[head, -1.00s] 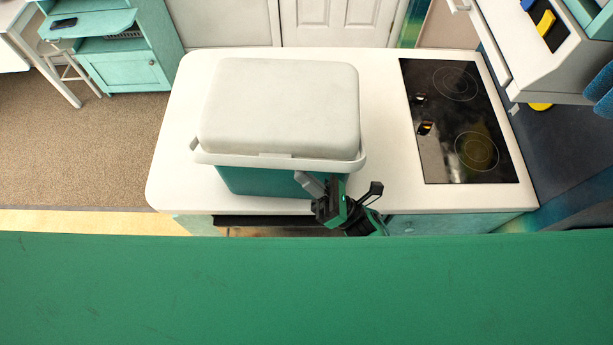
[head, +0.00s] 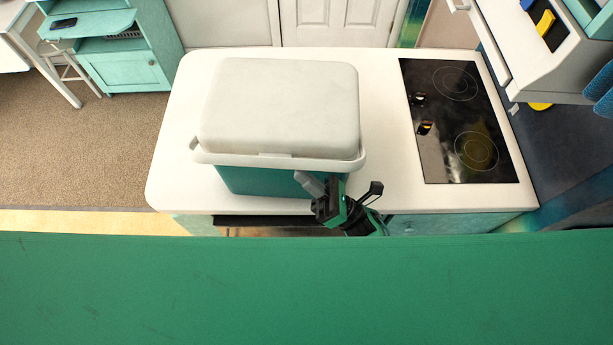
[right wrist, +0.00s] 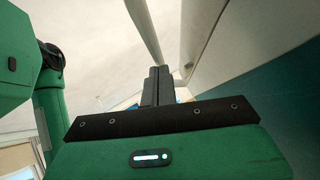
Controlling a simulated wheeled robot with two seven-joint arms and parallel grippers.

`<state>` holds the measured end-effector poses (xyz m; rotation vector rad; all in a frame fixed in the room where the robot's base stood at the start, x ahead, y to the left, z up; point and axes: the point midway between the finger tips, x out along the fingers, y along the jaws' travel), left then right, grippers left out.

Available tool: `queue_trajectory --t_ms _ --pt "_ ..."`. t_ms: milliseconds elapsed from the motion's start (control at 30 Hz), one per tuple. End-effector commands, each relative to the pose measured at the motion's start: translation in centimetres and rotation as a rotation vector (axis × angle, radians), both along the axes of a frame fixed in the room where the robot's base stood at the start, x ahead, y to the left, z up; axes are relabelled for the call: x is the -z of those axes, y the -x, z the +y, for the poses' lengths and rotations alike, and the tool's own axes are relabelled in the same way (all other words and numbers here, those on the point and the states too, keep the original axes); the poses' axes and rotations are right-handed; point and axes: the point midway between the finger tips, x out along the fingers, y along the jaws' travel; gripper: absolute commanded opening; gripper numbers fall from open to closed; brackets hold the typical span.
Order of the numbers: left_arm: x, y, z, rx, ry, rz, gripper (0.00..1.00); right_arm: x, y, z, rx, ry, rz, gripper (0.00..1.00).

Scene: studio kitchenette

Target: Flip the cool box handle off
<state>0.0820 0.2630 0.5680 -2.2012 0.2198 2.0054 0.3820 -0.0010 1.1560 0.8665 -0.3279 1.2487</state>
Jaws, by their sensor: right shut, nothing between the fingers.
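The cool box (head: 262,181) stands on the white counter, with a teal body and a closed pale lid (head: 280,105). Its white handle (head: 222,160) lies low along the front, just under the lid's front edge, with its ends at the sides. My right gripper (head: 308,182) is at the front of the box, near its right corner and below the handle. Its fingers are shut and empty. In the right wrist view the shut fingers (right wrist: 156,85) point towards a pale bar, apparently the handle (right wrist: 143,28). I cannot tell whether they touch it. My left gripper is out of view.
The counter (head: 385,190) is bare around the box. A black hob (head: 460,120) is set in its right end. A white shelf unit (head: 520,50) stands at the right, and a teal cabinet (head: 125,70) at the far left. A green surface fills the bottom of the head view.

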Motion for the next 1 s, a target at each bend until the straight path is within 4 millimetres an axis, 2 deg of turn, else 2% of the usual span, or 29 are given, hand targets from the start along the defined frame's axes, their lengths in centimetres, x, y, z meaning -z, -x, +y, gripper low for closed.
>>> queue_trajectory --t_ms 200,467,733,1000 --pt "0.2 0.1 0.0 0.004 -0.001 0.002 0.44 -0.6 -0.1 0.0 0.001 -0.003 0.033 0.00" --pt "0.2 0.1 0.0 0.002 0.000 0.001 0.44 -2.5 -0.8 -0.1 0.000 -0.011 0.139 0.00" --pt "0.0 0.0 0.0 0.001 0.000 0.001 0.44 -4.7 -1.9 -0.2 0.000 -0.028 0.407 0.00" --pt "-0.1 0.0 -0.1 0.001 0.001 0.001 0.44 -6.4 -3.1 -0.2 -0.001 -0.037 0.523 0.00"
